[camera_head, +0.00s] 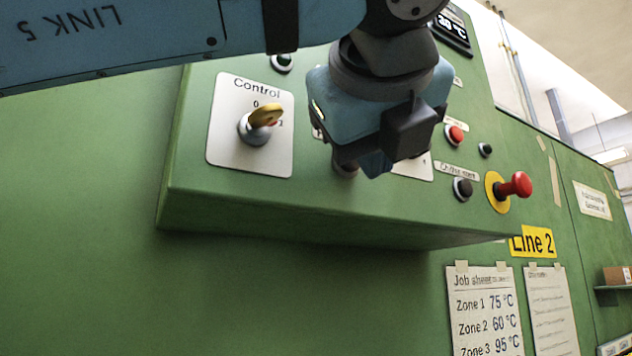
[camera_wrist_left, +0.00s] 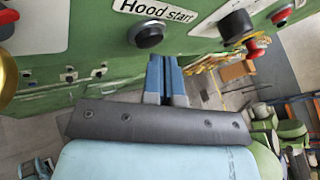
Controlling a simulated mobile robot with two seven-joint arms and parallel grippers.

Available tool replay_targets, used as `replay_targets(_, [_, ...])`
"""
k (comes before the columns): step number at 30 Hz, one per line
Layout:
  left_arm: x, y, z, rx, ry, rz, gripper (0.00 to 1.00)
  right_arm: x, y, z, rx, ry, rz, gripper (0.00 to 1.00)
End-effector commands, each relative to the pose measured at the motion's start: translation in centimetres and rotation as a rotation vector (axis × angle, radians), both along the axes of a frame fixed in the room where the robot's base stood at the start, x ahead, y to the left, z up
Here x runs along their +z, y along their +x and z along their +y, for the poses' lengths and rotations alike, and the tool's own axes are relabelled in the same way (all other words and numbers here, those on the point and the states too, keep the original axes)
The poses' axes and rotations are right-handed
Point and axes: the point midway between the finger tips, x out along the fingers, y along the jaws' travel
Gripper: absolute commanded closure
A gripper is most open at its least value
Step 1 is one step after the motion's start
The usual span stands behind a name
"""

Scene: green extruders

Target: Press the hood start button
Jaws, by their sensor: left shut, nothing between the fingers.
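The fingertips look apart from the button; the exact depth gap is unclear. In the head view my left gripper (camera_head: 376,165) hangs in front of the green control panel (camera_head: 300,212) and covers that part of it, so I cannot make out the button there. My right gripper is not in view.
To the right are a red button (camera_head: 455,135), a black button (camera_head: 463,188) and a protruding red mushroom button (camera_head: 516,185).

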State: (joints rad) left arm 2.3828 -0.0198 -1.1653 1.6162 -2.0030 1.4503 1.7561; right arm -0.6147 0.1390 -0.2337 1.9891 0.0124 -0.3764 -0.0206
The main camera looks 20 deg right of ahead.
Motion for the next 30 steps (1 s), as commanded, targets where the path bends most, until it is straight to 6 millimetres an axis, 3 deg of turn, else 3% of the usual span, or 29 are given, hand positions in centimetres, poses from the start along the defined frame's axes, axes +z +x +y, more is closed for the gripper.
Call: replay_targets(30, [-0.04,0.64,0.04,0.000,0.000,0.000,1.00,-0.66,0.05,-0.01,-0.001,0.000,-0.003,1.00])
